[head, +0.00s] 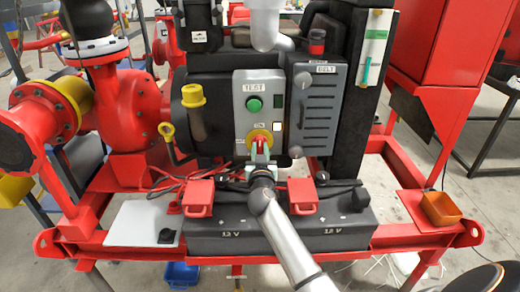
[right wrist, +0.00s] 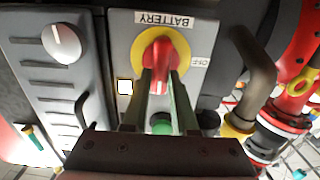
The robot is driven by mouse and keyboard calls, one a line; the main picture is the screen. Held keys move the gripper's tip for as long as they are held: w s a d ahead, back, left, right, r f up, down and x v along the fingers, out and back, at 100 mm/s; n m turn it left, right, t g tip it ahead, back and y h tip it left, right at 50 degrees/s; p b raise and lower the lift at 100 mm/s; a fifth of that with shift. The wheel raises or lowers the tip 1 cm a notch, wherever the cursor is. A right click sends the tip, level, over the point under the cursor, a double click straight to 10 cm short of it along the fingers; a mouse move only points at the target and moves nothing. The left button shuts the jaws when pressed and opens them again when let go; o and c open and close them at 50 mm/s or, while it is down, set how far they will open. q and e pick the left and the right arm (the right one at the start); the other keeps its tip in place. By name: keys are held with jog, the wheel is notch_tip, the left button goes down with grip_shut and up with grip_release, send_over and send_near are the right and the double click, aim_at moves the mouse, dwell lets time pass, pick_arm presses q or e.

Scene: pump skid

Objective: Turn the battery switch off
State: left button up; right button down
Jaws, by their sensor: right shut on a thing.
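The battery switch is a red knob on a yellow disc (head: 250,135) on the grey control panel (head: 240,100). In the right wrist view the red knob (right wrist: 158,52) stands between the fingertips of my right gripper (right wrist: 160,75), with its long side roughly in line with the fingers. My right gripper (head: 261,155) is shut on it, with its arm coming up from below. The BATTERY label (right wrist: 165,20) and the OFF label (right wrist: 199,62) show beside the disc, OFF to its right. In the head view the gripper partly covers the knob. My left gripper is not in view.
A green button (head: 254,105) sits above the switch, and a pale square lamp (head: 277,126) is to its right. A vented BELT cover (head: 318,110) adjoins the panel. Below lies a black battery (head: 225,238) with red terminal covers (head: 198,197) and cables.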

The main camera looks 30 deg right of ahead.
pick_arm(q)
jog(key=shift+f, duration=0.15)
pick_arm(e)
jog(key=shift+n, duration=0.4)
jog(key=shift+n+b, duration=0.3)
jog(key=shift+n, duration=0.2)
jog(key=shift+w+a+n, duration=0.1)
jog(key=shift+n, duration=0.7)
jog(key=shift+n+b, duration=0.3)
jog(key=shift+n, duration=0.6)
pick_arm(q)
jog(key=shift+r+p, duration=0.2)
jog(key=shift+p, duration=0.5)
pick_arm(e)
jog(key=shift+w+a+f+n, duration=0.1)
jog(key=shift+f+n, duration=0.05)
jog(key=shift+n, duration=2)
jog(key=shift+w+a+f+n, duration=0.1)
jog(key=shift+a+n, duration=0.05)
jog(key=shift+n, duration=1.95)
jog(key=shift+a+f+n, duration=0.1)
jog(key=shift+f+n, duration=0.05)
jog(key=shift+n, duration=2)
